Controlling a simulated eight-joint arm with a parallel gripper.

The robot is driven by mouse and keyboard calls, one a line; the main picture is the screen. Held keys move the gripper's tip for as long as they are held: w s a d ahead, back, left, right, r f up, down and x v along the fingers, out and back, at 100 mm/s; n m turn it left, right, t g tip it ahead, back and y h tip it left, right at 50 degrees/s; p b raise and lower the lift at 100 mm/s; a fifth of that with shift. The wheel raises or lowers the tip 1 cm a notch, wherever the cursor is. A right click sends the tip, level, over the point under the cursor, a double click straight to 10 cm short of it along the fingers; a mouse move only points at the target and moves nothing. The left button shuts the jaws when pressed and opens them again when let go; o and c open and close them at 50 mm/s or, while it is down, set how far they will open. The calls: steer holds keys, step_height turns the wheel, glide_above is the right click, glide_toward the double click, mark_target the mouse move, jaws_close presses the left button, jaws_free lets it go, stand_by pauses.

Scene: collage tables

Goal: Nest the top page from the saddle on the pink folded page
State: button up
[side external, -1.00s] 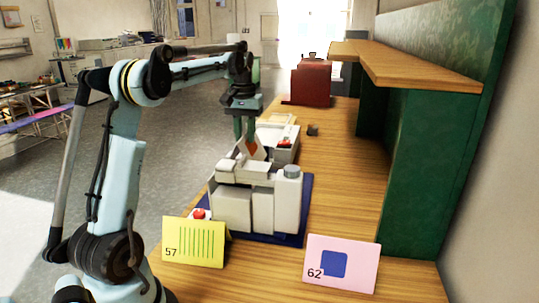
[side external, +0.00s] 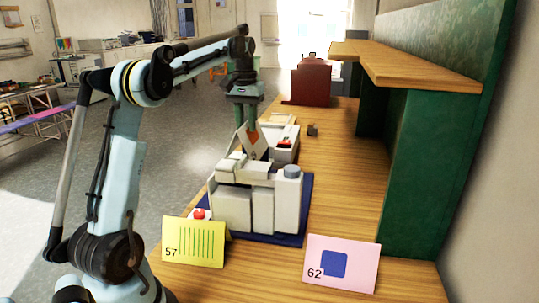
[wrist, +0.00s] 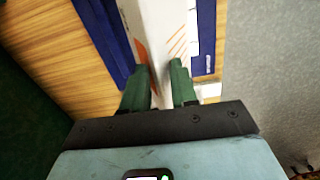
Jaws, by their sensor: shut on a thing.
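My gripper (side external: 246,122) is shut on the top page (side external: 256,146), a white folded sheet with an orange mark. It holds the page tilted above the saddle area of the pale grey machine (side external: 232,210). Whether the page's lower edge still touches the machine is unclear. In the wrist view, my green fingers (wrist: 159,88) are on either side of the white page (wrist: 158,30), which shows orange marks and stripes. The pink folded page (side external: 341,264), marked 62 with a blue square, stands at the front right of the table, away from my gripper.
A yellow folded page (side external: 193,243) marked 57 stands at the front left. The machine sits on a dark blue mat (side external: 307,195). A small dark block (side external: 312,130) lies behind it. A green shelf unit (side external: 425,165) with a wooden top walls off the right side. Bare wood lies right of the mat.

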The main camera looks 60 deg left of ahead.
steer(key=w+d+r+m, duration=0.3)
steer(key=w+d+m, duration=0.1)
steer(key=d+m, duration=0.4)
steer(key=w+d+r+m, duration=0.2)
steer(key=w+d+m, duration=0.2)
steer(key=d+m, duration=0.35)
steer(key=s+d+m, duration=0.4)
steer(key=d, duration=0.3)
steer(key=s+d+m, duration=0.3)
steer(key=d+m, duration=0.1)
steer(key=d, duration=0.4)
steer(key=w+d+f+n, duration=0.1)
steer(key=d+f+n, duration=0.4)
steer(key=d+f, duration=0.1)
steer(key=shift+w+d+f, duration=0.15)
steer(key=shift+w+f, duration=0.2)
steer(key=shift+f, duration=0.15)
steer(key=shift+n, duration=0.25)
steer(key=shift+f, duration=6.1)
steer(key=o, duration=0.8)
steer(key=shift+o, duration=0.2)
